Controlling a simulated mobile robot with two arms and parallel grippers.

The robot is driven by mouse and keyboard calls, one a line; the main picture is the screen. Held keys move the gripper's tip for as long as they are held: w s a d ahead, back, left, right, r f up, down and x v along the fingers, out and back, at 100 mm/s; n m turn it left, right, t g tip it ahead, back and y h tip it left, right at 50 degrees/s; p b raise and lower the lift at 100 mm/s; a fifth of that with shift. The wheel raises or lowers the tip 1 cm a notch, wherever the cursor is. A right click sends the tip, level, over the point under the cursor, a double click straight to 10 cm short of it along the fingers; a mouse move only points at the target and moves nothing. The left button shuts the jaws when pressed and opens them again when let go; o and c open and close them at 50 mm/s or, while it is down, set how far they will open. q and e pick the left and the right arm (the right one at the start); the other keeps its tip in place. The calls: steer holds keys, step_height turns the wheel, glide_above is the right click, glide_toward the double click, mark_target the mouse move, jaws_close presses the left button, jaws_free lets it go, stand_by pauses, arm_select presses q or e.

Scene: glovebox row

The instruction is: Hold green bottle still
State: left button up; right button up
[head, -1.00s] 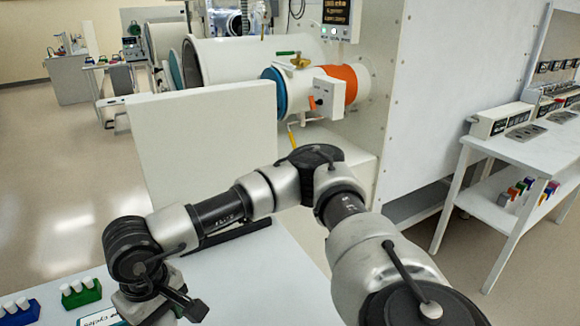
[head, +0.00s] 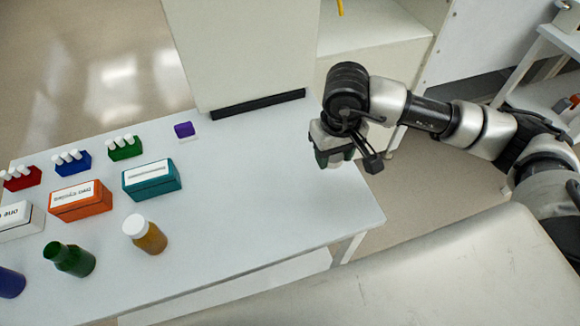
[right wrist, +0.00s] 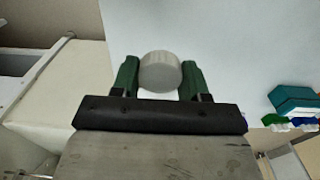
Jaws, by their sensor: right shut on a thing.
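The green bottle (head: 75,260) stands on the white table at the lower left of the head view. Its narrow neck shows no white cap, and no gripper touches it. My right gripper (head: 336,158) is over the table's right end, well to the right of the bottle. In the right wrist view its green fingers (right wrist: 160,78) are shut on a whitish round cap (right wrist: 160,72). Whether anything hangs below the cap is hidden. My left gripper is not in view.
An amber bottle with white cap (head: 146,235) stands right of the green one, and a purple bottle (head: 10,283) left. Behind are a teal box (head: 152,180), an orange box (head: 80,202) and coloured vial racks (head: 124,148). The table (head: 270,200) is clear at right.

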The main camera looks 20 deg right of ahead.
steer(key=p, duration=0.3)
glide_above(285, 168)
steer(key=f, duration=0.6)
steer(key=shift+s+d, duration=0.35)
steer(key=shift+s, duration=0.05)
steer(key=shift+w+a+f, duration=0.3)
steer(key=shift+w+f, duration=0.05)
steer(key=shift+f, duration=0.1)
step_height(285, 168, down, 3)
steer(key=shift+f+p, duration=0.1)
steer(key=shift+p, duration=0.55)
steer(key=shift+f, duration=0.4)
